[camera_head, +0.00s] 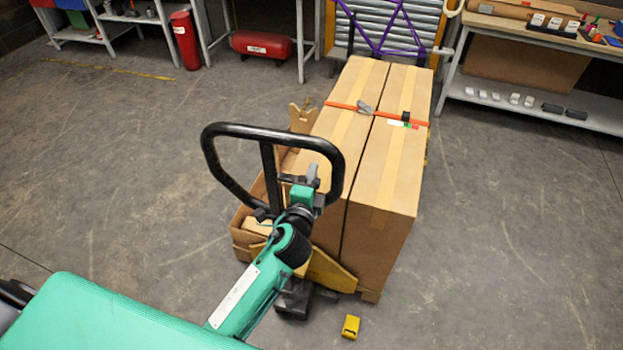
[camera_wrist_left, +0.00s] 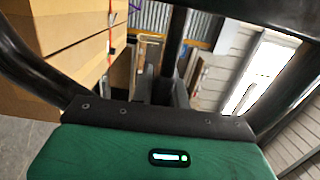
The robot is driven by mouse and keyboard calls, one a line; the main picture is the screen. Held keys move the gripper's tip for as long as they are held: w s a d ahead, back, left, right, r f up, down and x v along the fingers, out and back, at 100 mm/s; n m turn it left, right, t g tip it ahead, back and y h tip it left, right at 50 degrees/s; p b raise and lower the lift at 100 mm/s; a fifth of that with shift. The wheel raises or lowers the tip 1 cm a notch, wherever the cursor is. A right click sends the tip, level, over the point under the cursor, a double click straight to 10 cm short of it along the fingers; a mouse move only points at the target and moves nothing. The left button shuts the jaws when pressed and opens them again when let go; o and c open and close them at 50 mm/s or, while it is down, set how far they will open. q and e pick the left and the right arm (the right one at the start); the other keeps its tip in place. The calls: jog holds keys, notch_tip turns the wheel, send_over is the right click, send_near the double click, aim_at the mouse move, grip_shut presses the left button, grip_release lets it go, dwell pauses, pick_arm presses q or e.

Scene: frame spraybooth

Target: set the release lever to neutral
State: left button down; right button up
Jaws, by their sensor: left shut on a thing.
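The pallet truck's black loop handle (camera_head: 270,132) stands upright in front of the boxes. In the left wrist view its dark sides and central stem (camera_wrist_left: 176,42) frame the picture. My left gripper (camera_head: 311,182) reaches up inside the right part of the loop and is shut on the small grey release lever (camera_head: 314,171). The gripper's dark fingers (camera_wrist_left: 163,90) show in the wrist view, at the stem. The fingers and the stem hide most of the lever, and I cannot tell its exact setting. My right gripper is in neither view.
Two tall cardboard boxes (camera_head: 389,150) with an orange strap stand on the truck, just right of the handle. A small yellow block (camera_head: 351,326) lies on the floor. A shelf bench (camera_head: 540,95) is at back right; a red cylinder (camera_head: 185,40) is at back left. Floor on both sides is clear.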

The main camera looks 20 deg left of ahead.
pick_arm(q)
jog(key=c, duration=1.4)
grip_release()
jog(key=shift+o, duration=0.2)
jog(key=shift+s, duration=0.1)
jog(key=shift+s+f, duration=0.1)
jog(key=shift+s, duration=0.15)
jog(key=s+b, duration=0.5)
jog(key=s, duration=0.8)
jog(key=shift+d, duration=0.35)
